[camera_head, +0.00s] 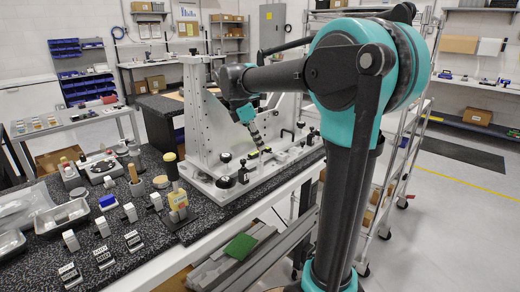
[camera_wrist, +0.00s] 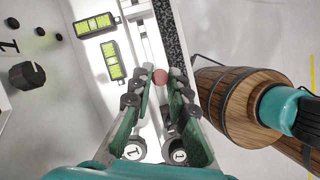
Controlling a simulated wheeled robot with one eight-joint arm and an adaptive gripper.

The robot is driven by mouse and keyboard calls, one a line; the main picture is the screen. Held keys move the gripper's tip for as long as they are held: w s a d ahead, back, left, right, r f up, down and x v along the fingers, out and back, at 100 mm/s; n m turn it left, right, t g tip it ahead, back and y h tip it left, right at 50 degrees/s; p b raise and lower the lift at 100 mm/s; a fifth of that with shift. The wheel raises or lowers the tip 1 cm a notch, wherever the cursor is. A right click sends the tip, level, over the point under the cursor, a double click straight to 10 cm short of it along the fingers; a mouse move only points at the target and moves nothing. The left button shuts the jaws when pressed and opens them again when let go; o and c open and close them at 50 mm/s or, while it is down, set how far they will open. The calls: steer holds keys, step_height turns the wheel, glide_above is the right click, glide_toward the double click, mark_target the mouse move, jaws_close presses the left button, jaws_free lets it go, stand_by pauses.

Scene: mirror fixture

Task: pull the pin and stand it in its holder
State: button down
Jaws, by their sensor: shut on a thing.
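My gripper (camera_head: 262,149) is low over the right part of the pale metal fixture (camera_head: 196,115), its fingers pointing down. In the wrist view my gripper (camera_wrist: 160,74) has its two fingertips close together around a small reddish round piece, apparently the pin's head (camera_wrist: 160,77). The jaws are shut on it. The rest of the pin is hidden below the fingertips, so I cannot tell how far it sits in the fixture. I cannot make out for certain which piece on the bench is the pin's holder.
A shelf rack (camera_head: 405,150) stands right.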

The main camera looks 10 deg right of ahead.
mark_target(258, 162)
steer(key=shift+f, duration=2.25)
stand_by(0.3)
steer(key=c, duration=1.4)
jaws_free()
steer(key=shift+r, duration=0.15)
steer(key=v, duration=1.1)
steer(key=shift+a+r, duration=0.15)
steer(key=shift+r, duration=0.2)
steer(key=shift+s, duration=0.1)
